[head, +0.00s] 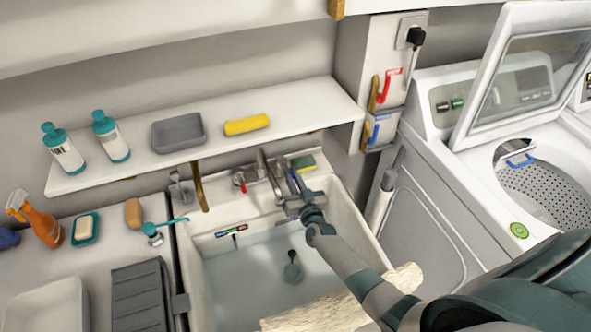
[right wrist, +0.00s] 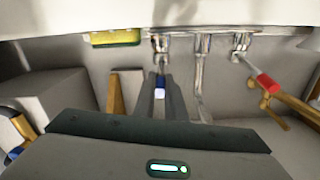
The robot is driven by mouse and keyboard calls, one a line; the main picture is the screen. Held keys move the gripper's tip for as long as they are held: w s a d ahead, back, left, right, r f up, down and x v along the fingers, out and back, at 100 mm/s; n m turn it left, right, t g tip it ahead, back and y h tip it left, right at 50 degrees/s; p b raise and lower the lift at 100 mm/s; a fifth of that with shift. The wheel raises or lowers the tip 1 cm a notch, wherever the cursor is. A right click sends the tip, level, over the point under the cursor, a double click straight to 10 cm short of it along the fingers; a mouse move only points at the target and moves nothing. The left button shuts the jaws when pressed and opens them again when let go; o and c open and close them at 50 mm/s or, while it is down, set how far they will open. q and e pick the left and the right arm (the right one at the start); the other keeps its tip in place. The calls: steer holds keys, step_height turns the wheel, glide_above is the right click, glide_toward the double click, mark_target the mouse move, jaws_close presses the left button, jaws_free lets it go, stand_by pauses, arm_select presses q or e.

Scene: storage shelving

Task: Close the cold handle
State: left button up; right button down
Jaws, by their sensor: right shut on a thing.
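The cold handle is the blue-marked tap handle (right wrist: 160,88), seen between my fingers in the right wrist view. My right gripper (right wrist: 160,97) is shut on it, and the fingers hide most of it. In the head view my right gripper (head: 291,183) is at the right side of the tap, above the back of the sink. The red hot handle (right wrist: 266,84) is apart from my gripper, on the other side of the metal spout (right wrist: 201,75); it also shows in the head view (head: 239,180). My left gripper is not in view.
The sink (head: 197,270) lies below my right arm. A green and yellow sponge (head: 303,163) sits close behind my gripper. A shelf (head: 292,111) with bottles, a grey dish and a yellow cloth hangs above. The washing machine (head: 440,215) stands on the right.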

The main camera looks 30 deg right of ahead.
steer(key=shift+w+a+r+m+h+p, duration=0.15)
steer(key=shift+m+h+p, duration=0.15)
steer(key=shift+h, duration=0.2)
steer(key=c, duration=1.8)
jaws_free()
steer(key=shift+s+a, duration=0.1)
steer(key=shift+s, duration=0.1)
steer(key=shift+s+f, duration=0.15)
steer(key=shift+f, duration=0.05)
steer(key=shift+s+a+r+b, duration=0.1)
steer(key=shift+s+a+b, duration=0.4)
steer(key=shift+s, duration=2.3)
steer(key=shift+s+a+f+b, duration=0.1)
steer(key=shift+s+a+b, duration=0.35)
steer(key=shift+s, duration=2.3)
steer(key=shift+s+a+r+b, duration=0.1)
steer(key=shift+s+a+b, duration=0.35)
steer(key=shift+s, duration=2.35)
